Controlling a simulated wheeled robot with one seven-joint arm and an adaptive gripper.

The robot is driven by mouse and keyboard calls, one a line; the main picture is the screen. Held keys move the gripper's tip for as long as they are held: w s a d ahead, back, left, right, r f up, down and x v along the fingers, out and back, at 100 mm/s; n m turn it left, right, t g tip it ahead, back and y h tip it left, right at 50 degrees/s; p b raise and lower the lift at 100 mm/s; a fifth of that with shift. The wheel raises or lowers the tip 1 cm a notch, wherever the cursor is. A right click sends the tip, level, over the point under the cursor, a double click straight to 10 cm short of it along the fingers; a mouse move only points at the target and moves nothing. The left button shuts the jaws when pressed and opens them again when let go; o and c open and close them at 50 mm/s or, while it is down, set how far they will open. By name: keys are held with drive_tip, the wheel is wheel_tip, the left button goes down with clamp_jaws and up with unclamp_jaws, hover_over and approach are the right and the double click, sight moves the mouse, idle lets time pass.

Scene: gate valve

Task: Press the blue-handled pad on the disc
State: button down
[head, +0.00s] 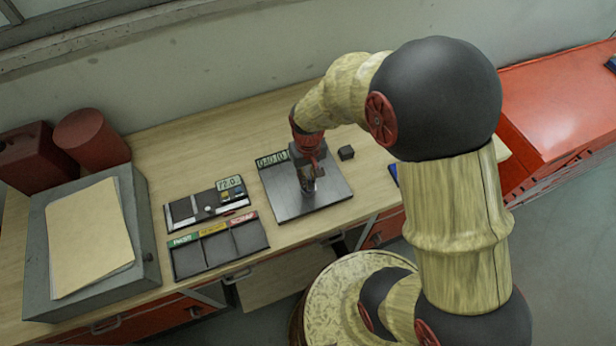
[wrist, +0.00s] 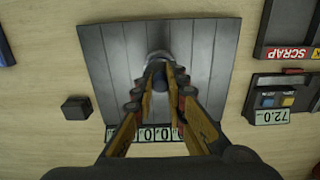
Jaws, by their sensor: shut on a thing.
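My gripper (wrist: 160,80) points down over a grey metal plate (wrist: 110,45) on the bench and is shut on the blue handle of the pad (wrist: 158,73). Only a small dark blue part of the handle shows between the fingers. A round, shiny grey piece (wrist: 159,57) shows just beyond the fingertips; I cannot tell whether it is the disc or the pad's underside, nor whether pad and disc touch. In the head view my gripper (head: 309,178) is above the middle of the plate (head: 287,208) and hides most of what is under it.
A display (wrist: 155,133) sits at the plate's edge. A small dark block (wrist: 77,107) stands beside the plate. A labelled sorting tray (head: 218,248) and a gauge unit reading 72.0 (head: 229,184) lie to the left. A grey box with a folder (head: 90,240) is farther left.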

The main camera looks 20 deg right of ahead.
drive_tip(key=shift+f+b, duration=0.3)
drive_tip(key=shift+f, duration=0.3)
idle(1.4)
drive_tip(key=shift+r, duration=0.15)
drive_tip(key=shift+r+p, duration=2.4)
drive_tip(key=shift+r, duration=1)
